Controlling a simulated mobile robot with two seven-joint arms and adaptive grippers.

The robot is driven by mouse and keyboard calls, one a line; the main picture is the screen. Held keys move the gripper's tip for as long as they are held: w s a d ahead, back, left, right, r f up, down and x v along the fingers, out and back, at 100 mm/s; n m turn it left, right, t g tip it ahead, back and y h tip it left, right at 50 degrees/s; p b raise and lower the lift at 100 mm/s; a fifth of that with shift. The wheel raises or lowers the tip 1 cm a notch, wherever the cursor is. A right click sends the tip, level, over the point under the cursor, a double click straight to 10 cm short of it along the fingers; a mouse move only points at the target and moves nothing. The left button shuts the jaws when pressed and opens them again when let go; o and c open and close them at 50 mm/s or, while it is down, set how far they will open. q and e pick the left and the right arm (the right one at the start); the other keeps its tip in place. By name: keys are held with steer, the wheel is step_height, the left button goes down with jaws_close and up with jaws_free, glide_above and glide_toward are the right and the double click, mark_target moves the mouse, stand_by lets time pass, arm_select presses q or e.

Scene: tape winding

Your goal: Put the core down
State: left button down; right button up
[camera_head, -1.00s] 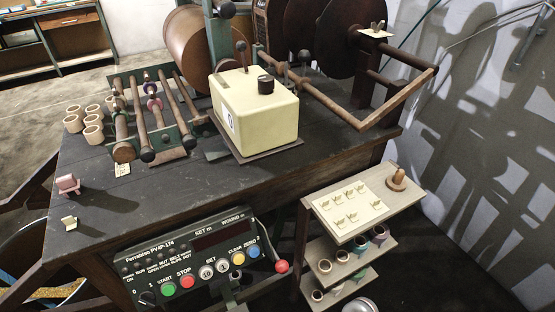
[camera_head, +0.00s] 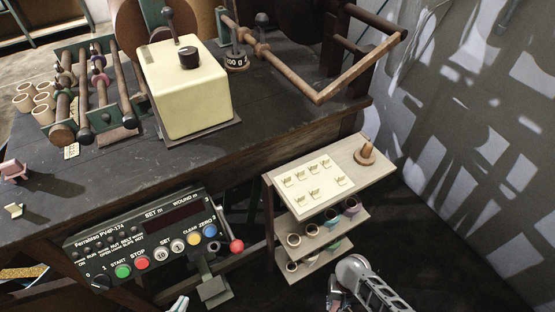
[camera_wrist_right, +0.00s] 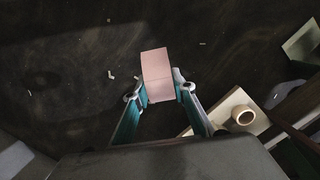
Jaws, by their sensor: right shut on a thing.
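My right gripper (camera_wrist_right: 158,92) is shut on a pale pink core (camera_wrist_right: 156,66) in the right wrist view. Dark floor lies below, and the core touches nothing but the fingers. In the head view part of my right arm (camera_head: 352,276) shows at the bottom, and the held core cannot be made out there. The tip of my left gripper (camera_head: 179,304) just shows at the bottom edge; its opening is hidden.
A wooden stand (camera_head: 360,143) has a card (camera_head: 310,182) with small clips and a peg (camera_head: 367,150) on top; cores stand on its lower shelves. A control panel (camera_head: 150,240) hangs left of the stand.

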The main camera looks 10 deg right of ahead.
steer(key=w+d+r, duration=0.2)
steer(key=d+r, duration=0.1)
steer(key=d, duration=0.8)
steer(key=w+d+r+m, duration=0.15)
steer(key=d+r, duration=0.25)
steer(key=d, duration=0.6)
steer(key=w+d+r+n, duration=0.1)
steer(key=w+d+r, duration=0.2)
steer(key=d, duration=0.8)
steer(key=w+d+r, duration=0.3)
steer(key=d+r, duration=0.7)
steer(key=r, duration=0.1)
steer(key=w+d+r, duration=0.3)
steer(key=d+r, duration=0.8)
steer(key=r, duration=0.1)
steer(key=shift+w, duration=0.4)
steer(key=shift+a, duration=0.15)
